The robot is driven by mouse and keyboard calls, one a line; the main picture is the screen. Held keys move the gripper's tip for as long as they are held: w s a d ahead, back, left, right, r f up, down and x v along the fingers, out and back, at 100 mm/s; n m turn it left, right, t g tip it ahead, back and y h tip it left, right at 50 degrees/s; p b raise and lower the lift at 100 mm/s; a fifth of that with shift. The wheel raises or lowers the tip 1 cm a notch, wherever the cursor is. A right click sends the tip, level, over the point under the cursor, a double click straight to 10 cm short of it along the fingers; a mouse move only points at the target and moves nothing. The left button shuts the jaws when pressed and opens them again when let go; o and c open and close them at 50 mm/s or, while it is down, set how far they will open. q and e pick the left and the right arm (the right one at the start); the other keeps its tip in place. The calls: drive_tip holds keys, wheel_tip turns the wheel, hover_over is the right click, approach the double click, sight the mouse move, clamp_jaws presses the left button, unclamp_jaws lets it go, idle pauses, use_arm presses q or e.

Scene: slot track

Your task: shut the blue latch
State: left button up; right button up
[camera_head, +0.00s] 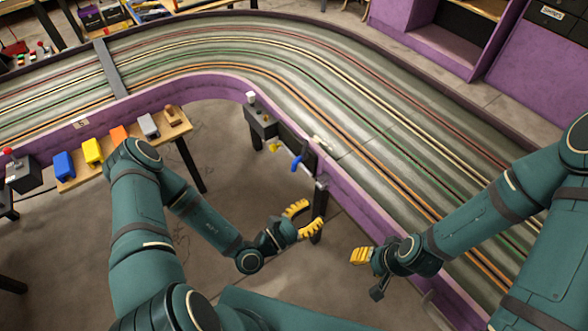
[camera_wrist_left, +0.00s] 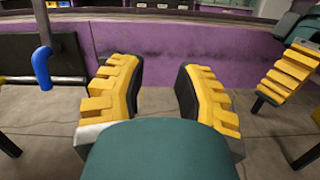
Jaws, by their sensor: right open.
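The blue latch (camera_head: 296,163) is a blue handle on a dark panel fixed to the inner side of the purple track wall, in the middle of the head view. In the left wrist view the blue latch (camera_wrist_left: 41,67) hangs downward at the far left, in front of a black panel. My left gripper (camera_head: 309,214) is open and empty, below and slightly right of the latch in the picture, apart from it. Its yellow fingers (camera_wrist_left: 160,88) stand wide apart in the wrist view. My right gripper (camera_head: 361,256) is open beside the track wall, further right; its fingers partly overlap in the head view.
A dark box with a white knob (camera_head: 260,120) stands left of the latch. The purple wall (camera_head: 375,205) borders the curved slot track (camera_head: 330,90). A wooden shelf with coloured cars (camera_head: 180,122) lies at left. Open floor (camera_head: 215,125) lies inside the curve.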

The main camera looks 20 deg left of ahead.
sight(293, 169)
use_arm(q)
drive_tip(key=w+a+f+n+t+y, duration=0.2)
drive_tip(key=a+n+y, duration=0.1)
drive_tip(key=a+y, duration=0.25)
drive_tip(key=w+a+f+n+t+y, duration=0.1)
drive_tip(key=w+a+f+n+y, duration=0.1)
drive_tip(key=a+f+n+y, duration=0.25)
drive_tip(key=shift+m+y, duration=0.35)
drive_tip(key=shift+y, duration=0.05)
drive_tip(key=w+b, duration=0.1)
drive_tip(key=w, duration=0.3)
drive_tip(key=w+r+b, duration=0.1)
drive_tip(key=w, duration=0.3)
drive_tip(key=w+r+b, duration=0.1)
drive_tip(key=w, duration=0.3)
drive_tip(key=shift+w+d, duration=0.25)
drive_tip(key=shift+w, duration=0.15)
clamp_jaws()
